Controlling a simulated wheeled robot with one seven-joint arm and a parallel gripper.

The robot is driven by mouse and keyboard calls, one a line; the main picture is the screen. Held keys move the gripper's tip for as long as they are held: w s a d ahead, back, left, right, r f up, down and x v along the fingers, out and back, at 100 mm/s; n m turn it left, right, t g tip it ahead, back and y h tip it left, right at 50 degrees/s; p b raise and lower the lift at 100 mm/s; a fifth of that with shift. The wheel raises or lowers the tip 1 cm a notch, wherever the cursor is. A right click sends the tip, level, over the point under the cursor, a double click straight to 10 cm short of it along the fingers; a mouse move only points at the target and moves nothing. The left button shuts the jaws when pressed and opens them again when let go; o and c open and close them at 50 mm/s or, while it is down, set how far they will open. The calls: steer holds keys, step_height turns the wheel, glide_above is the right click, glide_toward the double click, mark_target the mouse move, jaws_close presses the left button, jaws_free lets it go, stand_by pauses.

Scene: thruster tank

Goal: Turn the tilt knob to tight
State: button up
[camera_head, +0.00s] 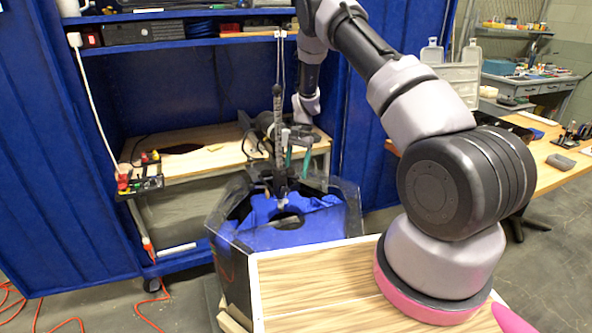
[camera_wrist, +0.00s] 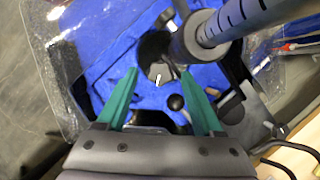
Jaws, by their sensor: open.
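A dark round knob (camera_wrist: 160,74) with a white pointer mark shows in the wrist view, between and beyond my fingertips. I take it to be the tilt knob, but no label is readable. My gripper (camera_wrist: 158,73) is open, with one teal finger on each side of the knob in the picture. I cannot tell whether either finger touches it. In the head view my gripper (camera_head: 297,168) points down beside the upright shaft (camera_head: 279,120) over the tank. The knob cannot be made out there. A small black ball (camera_wrist: 176,102) lies nearer to the palm.
The clear-walled tank (camera_head: 222,225) with blue inside stands below my gripper. A thick graduated tube (camera_wrist: 215,33) rises close to my right finger in the wrist view. A wooden bench (camera_head: 205,150) and blue shelving (camera_head: 190,42) stand behind, and a wooden top (camera_head: 320,285) in front.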

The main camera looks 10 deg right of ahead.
jaws_close()
steer(key=m, duration=0.2)
steer(key=m+t+y, duration=0.1)
steer(key=m, duration=0.3)
steer(key=shift+s+d+t+y, duration=0.25)
steer(key=shift+t+y, duration=0.05)
steer(key=shift+t, duration=0.1)
steer(key=m, duration=0.2)
steer(key=m+t, duration=0.1)
steer(key=m, duration=0.1)
steer(key=m+t, duration=0.1)
steer(key=shift+s+m, duration=0.3)
steer(key=shift+m, duration=0.1)
steer(key=m, duration=0.2)
steer(key=m+t, duration=0.1)
steer(key=m, duration=0.1)
steer(key=m+t, duration=0.1)
steer(key=m, duration=0.1)
steer(key=shift+s+a, duration=0.1)
steer(key=shift+s, duration=0.2)
steer(key=m+t+h, duration=0.1)
steer(key=m, duration=0.2)
steer(key=m+t+h, duration=0.1)
steer(key=m, duration=0.2)
steer(key=shift+s+a, duration=0.1)
steer(key=shift+a, duration=0.1)
